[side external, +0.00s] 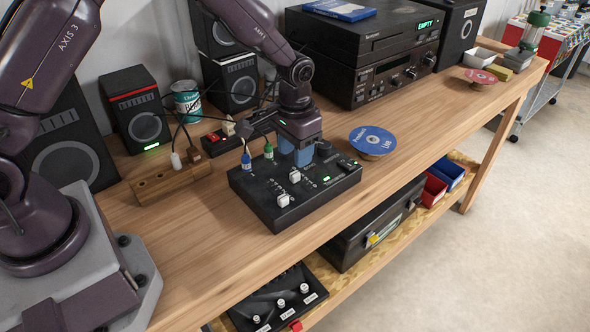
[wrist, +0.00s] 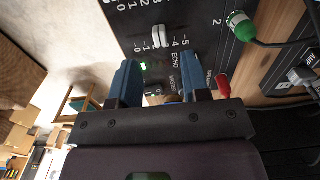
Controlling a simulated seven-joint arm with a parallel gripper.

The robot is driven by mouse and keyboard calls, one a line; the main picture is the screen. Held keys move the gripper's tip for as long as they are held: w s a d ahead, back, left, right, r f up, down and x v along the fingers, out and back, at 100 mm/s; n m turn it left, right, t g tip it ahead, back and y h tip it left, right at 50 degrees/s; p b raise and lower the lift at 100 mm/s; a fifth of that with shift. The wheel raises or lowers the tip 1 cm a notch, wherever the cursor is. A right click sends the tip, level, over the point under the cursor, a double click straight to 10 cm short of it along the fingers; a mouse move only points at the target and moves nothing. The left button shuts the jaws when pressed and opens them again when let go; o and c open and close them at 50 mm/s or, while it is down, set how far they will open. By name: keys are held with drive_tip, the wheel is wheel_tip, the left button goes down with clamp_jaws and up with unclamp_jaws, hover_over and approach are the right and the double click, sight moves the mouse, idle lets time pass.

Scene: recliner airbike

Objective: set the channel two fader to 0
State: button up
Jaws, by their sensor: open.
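A black mixer (side external: 262,205) lies on the bench in the side view, with white fader knobs (side external: 283,200) and (side external: 295,176) on its top. I cannot tell from the side view which is channel two. My gripper (side external: 303,156) points down over the mixer's far part, its blue fingers hiding what is under them. In the wrist view my gripper (wrist: 164,75) is open, fingers apart. A white knob (wrist: 159,35) sits beyond the fingertips, mid-scale beside the "ECHO" print. A "2" is printed near the green plug (wrist: 241,25). Another small knob (wrist: 153,88) shows between the fingers.
A wooden block (side external: 165,185) stands left of the mixer. A blue disc (side external: 372,141) lies to its right. A black stereo (side external: 375,55) and speakers (side external: 138,105) stand behind. Cables run to the mixer's back. Bench front is clear.

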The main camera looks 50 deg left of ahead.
sight(296, 174)
wheel_tip(296, 174, down, 6)
drive_tip(key=shift+r, duration=0.15)
clamp_jaws()
drive_tip(key=shift+d, duration=0.1)
